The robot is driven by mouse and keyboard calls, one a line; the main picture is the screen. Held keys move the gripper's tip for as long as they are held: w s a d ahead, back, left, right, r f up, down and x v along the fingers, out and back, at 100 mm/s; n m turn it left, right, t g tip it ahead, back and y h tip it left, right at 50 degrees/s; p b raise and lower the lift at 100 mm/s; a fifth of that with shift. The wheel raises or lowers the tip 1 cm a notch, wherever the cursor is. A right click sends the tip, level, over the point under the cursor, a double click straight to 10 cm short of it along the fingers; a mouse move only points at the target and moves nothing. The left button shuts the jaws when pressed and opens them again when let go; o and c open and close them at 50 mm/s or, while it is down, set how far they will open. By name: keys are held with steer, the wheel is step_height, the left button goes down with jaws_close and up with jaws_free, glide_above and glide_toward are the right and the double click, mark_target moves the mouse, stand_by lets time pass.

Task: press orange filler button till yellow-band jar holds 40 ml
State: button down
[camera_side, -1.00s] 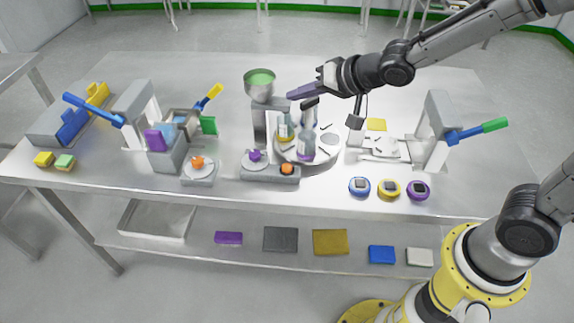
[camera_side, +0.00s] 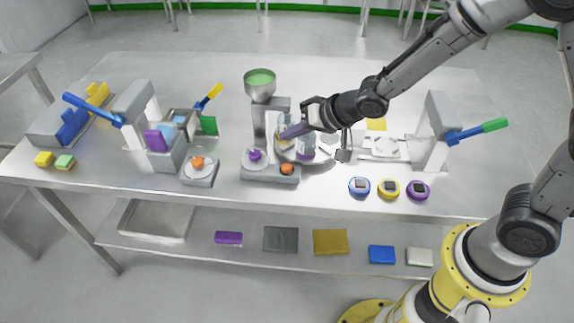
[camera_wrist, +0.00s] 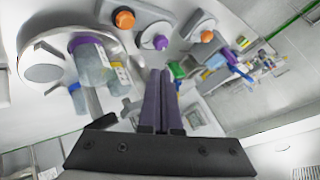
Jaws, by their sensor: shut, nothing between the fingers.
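The filler has a funnel of green material (camera_side: 259,82) on a grey column, and its base carries a purple button (camera_side: 255,155) and an orange button (camera_side: 287,169). In the wrist view the orange button (camera_wrist: 124,18) is at the top, beyond my fingertips. A jar with a yellow band (camera_side: 283,145) stands on the round plate by the column, partly hidden by my gripper; its fill level cannot be read. A purple-band jar (camera_wrist: 88,62) stands on the same plate. My gripper (camera_side: 283,134) is shut and empty, above and behind the orange button, apart from it; it also shows in the wrist view (camera_wrist: 158,72).
A separate base with another orange button (camera_side: 197,162) stands left of the filler. Blue (camera_side: 359,186), yellow (camera_side: 389,188) and purple (camera_side: 418,190) round items line the front right edge. A lever press (camera_side: 438,130) stands at right. Bare table lies behind the funnel.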

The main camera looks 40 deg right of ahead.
mark_target(291, 169)
steer(key=shift+f, duration=3.65)
steer(key=shift+f, duration=0.15)
steer(key=shift+f, duration=0.25)
steer(key=shift+f, duration=0.5)
steer(key=shift+r, duration=0.9)
steer(key=shift+r, duration=0.1)
steer(key=shift+r, duration=2.45)
